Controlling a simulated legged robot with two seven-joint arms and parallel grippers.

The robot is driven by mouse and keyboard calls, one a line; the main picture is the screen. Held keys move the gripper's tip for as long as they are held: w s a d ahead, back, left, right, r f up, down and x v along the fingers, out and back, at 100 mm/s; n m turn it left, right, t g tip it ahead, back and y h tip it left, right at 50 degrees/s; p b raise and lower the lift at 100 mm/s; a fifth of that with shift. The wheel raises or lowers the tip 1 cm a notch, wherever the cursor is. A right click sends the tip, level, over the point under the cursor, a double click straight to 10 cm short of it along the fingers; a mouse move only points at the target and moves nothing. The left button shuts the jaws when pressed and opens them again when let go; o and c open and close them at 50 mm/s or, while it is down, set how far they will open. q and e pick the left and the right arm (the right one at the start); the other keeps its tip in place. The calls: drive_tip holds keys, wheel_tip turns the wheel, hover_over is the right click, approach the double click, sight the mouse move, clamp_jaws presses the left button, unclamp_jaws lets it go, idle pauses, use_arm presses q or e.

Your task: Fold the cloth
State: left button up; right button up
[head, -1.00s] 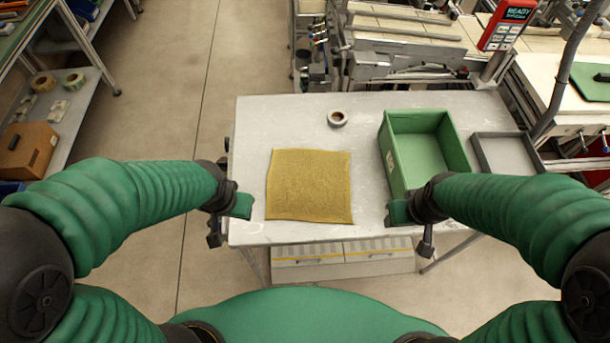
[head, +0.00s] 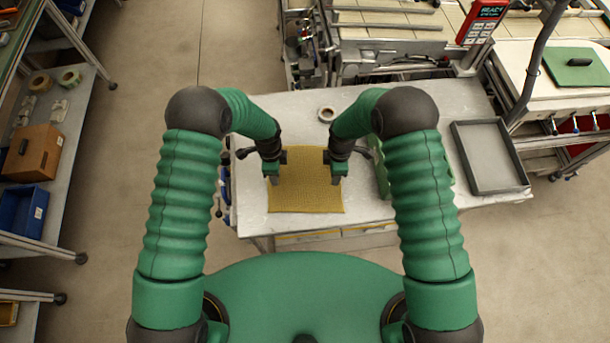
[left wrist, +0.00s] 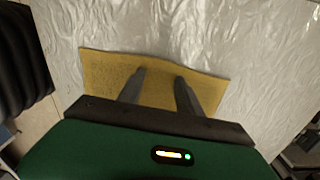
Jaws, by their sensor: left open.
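The yellow-brown cloth (head: 305,192) lies flat and unfolded on the grey table (head: 245,210). In the left wrist view, the cloth (left wrist: 105,72) shows under and around the fingers. My left gripper (head: 272,179) is over the cloth's left part. Its two fingers (left wrist: 161,74) are apart, with no cloth seen pinched between them. My right gripper (head: 336,179) is over the cloth's right edge. Its fingers are too small to tell open from shut. I cannot tell whether either gripper touches the cloth. The grippers and wrists hide parts of its upper side.
A tape roll (head: 320,115) stands behind the cloth. The green box (head: 383,182) at the right is mostly hidden by my right arm. A grey tray (head: 524,176) lies further right. Bare table shows in front of and left of the cloth.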

use_arm(q)
drive_tip(key=shift+d+f, duration=0.1)
drive_tip(key=shift+f, duration=0.1)
use_arm(e)
drive_tip(key=shift+f, duration=0.25)
use_arm(q)
drive_tip(key=shift+s+d+r, duration=0.1)
drive_tip(key=shift+s+r, duration=0.05)
drive_tip(key=shift+s, duration=0.15)
use_arm(e)
drive_tip(key=shift+s+d+r, duration=0.15)
drive_tip(key=shift+s, duration=0.15)
use_arm(q)
drive_tip(key=shift+f, duration=0.3)
use_arm(e)
drive_tip(key=shift+f, duration=0.3)
use_arm(q)
drive_tip(key=shift+r, duration=0.15)
drive_tip(key=shift+c, duration=0.5)
use_arm(e)
drive_tip(key=shift+r, duration=0.15)
drive_tip(key=shift+c, duration=0.5)
use_arm(q)
clamp_jaws()
use_arm(e)
clamp_jaws()
